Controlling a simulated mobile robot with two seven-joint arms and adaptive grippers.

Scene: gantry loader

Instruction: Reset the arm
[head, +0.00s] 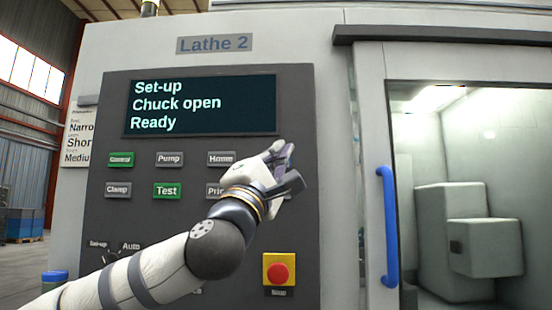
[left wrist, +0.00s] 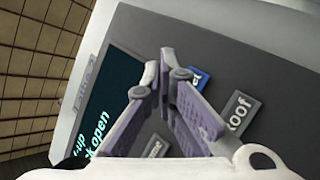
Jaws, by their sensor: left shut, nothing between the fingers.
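My left gripper (head: 287,154) is in front of the dark control panel (head: 85,215), at the right end of the upper button row. Its fingers are shut and empty, and they also show in the left wrist view (left wrist: 164,62). A blue button (left wrist: 201,76) shows just beyond the fingertips in the left wrist view. Its label is partly hidden by a finger, with only the last letters showing. In the head view the arm hides that button. I cannot tell whether the fingertips touch the panel.
The display (head: 205,105) reads "Set-up, Chuck open, Ready". The Control (head: 121,160) and Test (head: 167,191) buttons are green. A "Roof" button (left wrist: 239,113) is near the blue one. A red stop button (head: 278,273) sits below; a blue door handle (head: 389,228) stands right.

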